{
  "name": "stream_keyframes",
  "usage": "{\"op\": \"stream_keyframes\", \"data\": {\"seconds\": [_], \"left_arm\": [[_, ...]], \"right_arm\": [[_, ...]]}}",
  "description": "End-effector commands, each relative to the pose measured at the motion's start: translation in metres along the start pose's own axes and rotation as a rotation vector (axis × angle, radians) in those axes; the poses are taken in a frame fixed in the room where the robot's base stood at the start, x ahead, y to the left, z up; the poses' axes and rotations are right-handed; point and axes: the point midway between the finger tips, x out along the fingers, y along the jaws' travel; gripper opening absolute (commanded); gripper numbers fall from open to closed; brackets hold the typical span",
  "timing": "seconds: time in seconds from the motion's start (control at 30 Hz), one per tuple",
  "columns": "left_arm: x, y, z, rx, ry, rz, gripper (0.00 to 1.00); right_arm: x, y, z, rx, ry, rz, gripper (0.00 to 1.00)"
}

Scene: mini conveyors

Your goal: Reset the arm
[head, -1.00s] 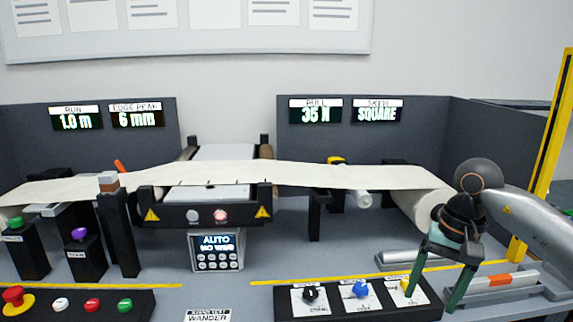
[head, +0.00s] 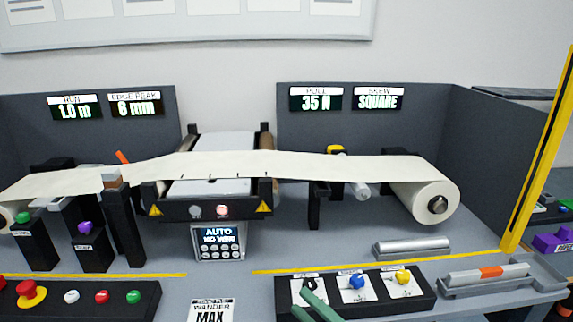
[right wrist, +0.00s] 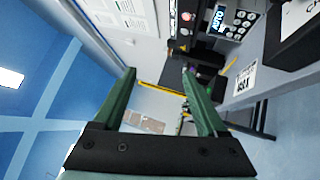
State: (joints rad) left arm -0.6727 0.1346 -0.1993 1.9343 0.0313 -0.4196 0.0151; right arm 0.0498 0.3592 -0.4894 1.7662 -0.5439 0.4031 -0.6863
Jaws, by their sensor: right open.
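My right gripper (head: 314,298) shows at the bottom edge of the head view as two green fingers, in front of the knob panel (head: 425,293) and partly covering its left end. In the right wrist view the same gripper (right wrist: 158,74) has its fingers wide apart with nothing between them. The blue knob (head: 355,282) and yellow knob (head: 403,277) are in plain view and apart from the fingers. The black knob (head: 309,285) is just beyond the fingertips; whether they touch cannot be told. My left gripper is not in view.
A white web (head: 300,165) runs across the rollers to a roll (head: 437,203) at the right. A button panel (head: 115,299) stands at front left. A control box (head: 218,242) and a yellow post (head: 540,150) also stand here. A metal bar (head: 411,247) lies behind the knob panel.

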Motion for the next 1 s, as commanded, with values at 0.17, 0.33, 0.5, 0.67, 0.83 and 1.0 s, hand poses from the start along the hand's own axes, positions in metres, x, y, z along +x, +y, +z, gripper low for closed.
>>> {"op": "stream_keyframes", "data": {"seconds": [0.17,0.33,0.5,0.67,0.83,1.0], "left_arm": [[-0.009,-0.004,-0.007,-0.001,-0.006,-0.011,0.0],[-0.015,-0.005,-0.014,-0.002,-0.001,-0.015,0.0],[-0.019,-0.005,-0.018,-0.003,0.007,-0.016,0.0],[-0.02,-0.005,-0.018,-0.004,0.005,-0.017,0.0],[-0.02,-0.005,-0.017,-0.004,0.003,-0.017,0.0],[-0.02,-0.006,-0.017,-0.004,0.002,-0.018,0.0]], "right_arm": [[-0.073,-0.064,0.021,0.617,-0.431,-0.155,0.75],[-0.172,-0.128,0.002,1.147,-0.86,-0.262,0.75],[-0.248,-0.16,-0.036,1.473,-1.17,-0.308,0.75],[-0.278,-0.169,-0.057,1.597,-1.302,-0.319,0.75],[-0.282,-0.17,-0.059,1.611,-1.319,-0.321,0.75],[-0.281,-0.17,-0.059,1.609,-1.316,-0.321,0.75]]}}
